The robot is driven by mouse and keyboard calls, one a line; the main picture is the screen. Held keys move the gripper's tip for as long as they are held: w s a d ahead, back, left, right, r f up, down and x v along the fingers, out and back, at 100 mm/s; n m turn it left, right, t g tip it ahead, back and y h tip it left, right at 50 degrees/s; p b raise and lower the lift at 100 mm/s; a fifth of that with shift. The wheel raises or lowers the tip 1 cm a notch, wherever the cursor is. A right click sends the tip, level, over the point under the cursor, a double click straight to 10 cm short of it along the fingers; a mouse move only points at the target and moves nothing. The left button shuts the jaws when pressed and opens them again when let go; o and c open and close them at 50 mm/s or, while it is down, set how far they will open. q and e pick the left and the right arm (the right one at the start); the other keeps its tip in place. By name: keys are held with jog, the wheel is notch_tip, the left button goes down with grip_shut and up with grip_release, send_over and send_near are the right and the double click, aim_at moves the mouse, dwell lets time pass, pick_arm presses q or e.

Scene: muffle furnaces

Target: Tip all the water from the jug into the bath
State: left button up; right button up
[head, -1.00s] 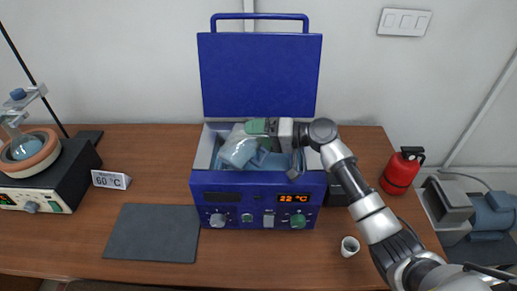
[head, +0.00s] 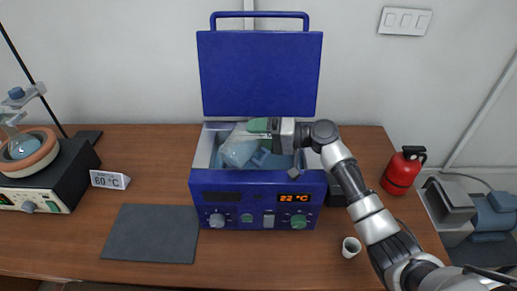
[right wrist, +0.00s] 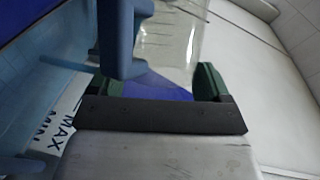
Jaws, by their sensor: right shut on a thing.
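The bath (head: 205,195) is a blue box with its lid raised and its display reading 22 °C. The clear jug (head: 236,150) is tilted over and partly inside the bath opening. My right gripper (head: 262,126) reaches in from the right and is shut on the jug. In the right wrist view its green fingers (right wrist: 160,85) are beside a blue handle-like part (right wrist: 118,40), with the clear jug wall (right wrist: 172,32) beyond. Bluish water shows inside the bath; how much is left in the jug is unclear. My left gripper is out of view.
A grey mat (head: 150,233) lies front left of the bath. A 60 °C sign (head: 109,180) and a heater with a flask (head: 35,180) stand at left. A white cup (head: 351,247) and a red extinguisher (head: 402,170) are at right. The raised lid (head: 260,75) stands behind.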

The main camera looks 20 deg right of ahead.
jog(key=shift+f, duration=0.15)
dwell(0.5)
jog(key=shift+w+d+f+m+y+b, duration=0.2)
jog(key=shift+f+m+y+b, duration=0.1)
jog(key=shift+m+b, duration=0.15)
jog(key=shift+d+r+m, duration=0.1)
jog(key=shift+m, duration=0.25)
dwell(0.5)
